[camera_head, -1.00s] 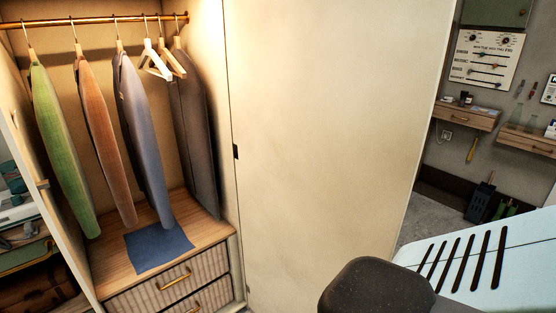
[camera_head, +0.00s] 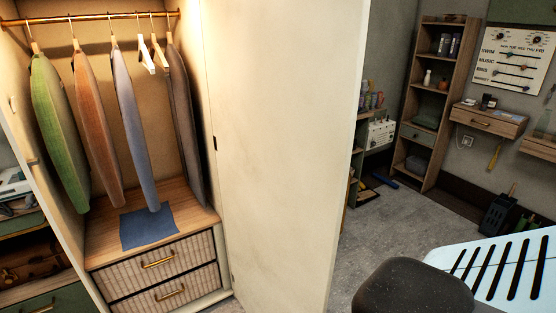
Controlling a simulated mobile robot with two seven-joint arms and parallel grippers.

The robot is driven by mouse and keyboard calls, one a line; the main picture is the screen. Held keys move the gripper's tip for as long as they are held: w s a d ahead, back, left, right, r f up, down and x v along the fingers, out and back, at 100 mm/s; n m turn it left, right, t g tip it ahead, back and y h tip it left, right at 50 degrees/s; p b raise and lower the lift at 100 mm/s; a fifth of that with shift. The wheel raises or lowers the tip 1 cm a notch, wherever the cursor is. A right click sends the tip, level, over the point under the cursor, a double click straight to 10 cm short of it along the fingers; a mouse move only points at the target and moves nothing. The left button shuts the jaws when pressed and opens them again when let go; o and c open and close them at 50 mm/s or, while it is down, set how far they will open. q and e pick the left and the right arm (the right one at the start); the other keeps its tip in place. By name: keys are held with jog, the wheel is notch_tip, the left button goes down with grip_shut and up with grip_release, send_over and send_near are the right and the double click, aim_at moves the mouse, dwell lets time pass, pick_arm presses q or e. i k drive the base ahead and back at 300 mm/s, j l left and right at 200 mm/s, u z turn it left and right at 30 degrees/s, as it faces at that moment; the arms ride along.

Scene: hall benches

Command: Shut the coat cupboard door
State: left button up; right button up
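The coat cupboard (camera_head: 205,120) stands open at the left, with several garments on hangers inside. Its cream door (camera_head: 280,130) stands wide open, hinged on the cupboard's right side and reaching out towards me. Neither of my grippers is in view.
A blue cloth (camera_head: 148,226) lies on the cupboard's wooden shelf above two drawers (camera_head: 165,275). A brown suitcase (camera_head: 35,262) sits at the far left.

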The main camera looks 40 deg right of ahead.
aim_at(284, 78)
jog(key=k+l, duration=0.15)
jog(key=l, duration=0.15)
jog(key=k+l, duration=0.1)
jog(key=l, duration=0.15)
jog(key=k+l, duration=0.15)
jog(key=l, duration=0.15)
jog(key=l+u, duration=0.15)
jog(key=l, duration=0.8)
jog(key=i+l, duration=0.15)
jog(key=l, duration=0.2)
jog(key=i+l, duration=0.15)
jog(key=l, duration=0.2)
jog(key=i+l, duration=0.15)
jog(key=l, duration=0.2)
